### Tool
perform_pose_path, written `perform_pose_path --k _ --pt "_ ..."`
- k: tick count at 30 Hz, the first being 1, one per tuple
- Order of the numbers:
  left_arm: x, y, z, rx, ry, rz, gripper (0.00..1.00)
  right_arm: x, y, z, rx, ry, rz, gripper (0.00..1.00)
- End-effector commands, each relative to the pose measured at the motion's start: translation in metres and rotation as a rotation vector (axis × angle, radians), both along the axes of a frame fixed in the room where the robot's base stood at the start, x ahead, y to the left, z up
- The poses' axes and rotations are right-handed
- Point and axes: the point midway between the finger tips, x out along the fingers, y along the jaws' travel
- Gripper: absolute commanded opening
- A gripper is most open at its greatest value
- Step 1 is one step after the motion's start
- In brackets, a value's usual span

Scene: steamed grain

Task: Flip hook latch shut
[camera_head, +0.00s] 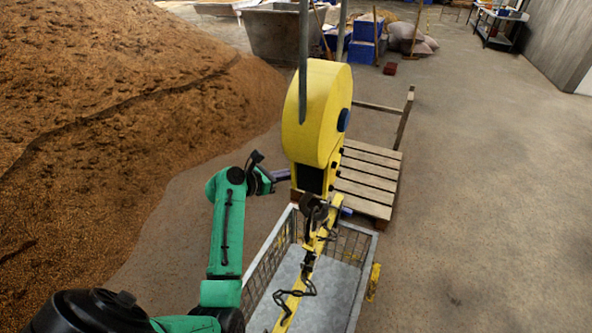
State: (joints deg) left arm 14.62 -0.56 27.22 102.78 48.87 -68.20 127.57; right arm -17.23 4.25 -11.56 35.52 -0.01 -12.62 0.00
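My green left arm comes in from the lower left and bends at an elbow. Its gripper (277,176) points right, with a purple tip just left of the yellow body's lower end. I cannot tell whether they touch or whether the gripper is open. I cannot make out my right gripper.
A grey wire-sided cart (262,276) stands below, with a yellow bar (296,292) and dark chain or cable over it. A wooden pallet (367,178) lies behind. A brown grain heap (110,120) fills the left. The floor at right is clear.

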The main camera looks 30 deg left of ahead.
Motion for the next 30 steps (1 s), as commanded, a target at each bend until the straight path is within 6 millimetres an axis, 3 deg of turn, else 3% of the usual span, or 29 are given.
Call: perform_pose_path --k 6,30 --pt "0.016 -0.007 0.000 -0.001 0.000 0.001 0.00 0.001 0.000 0.002 0.000 -0.002 0.000 0.00" --pt "0.024 -0.011 0.001 0.001 0.003 -0.107 0.00 0.001 -0.007 0.009 -0.009 -0.002 0.000 0.00"
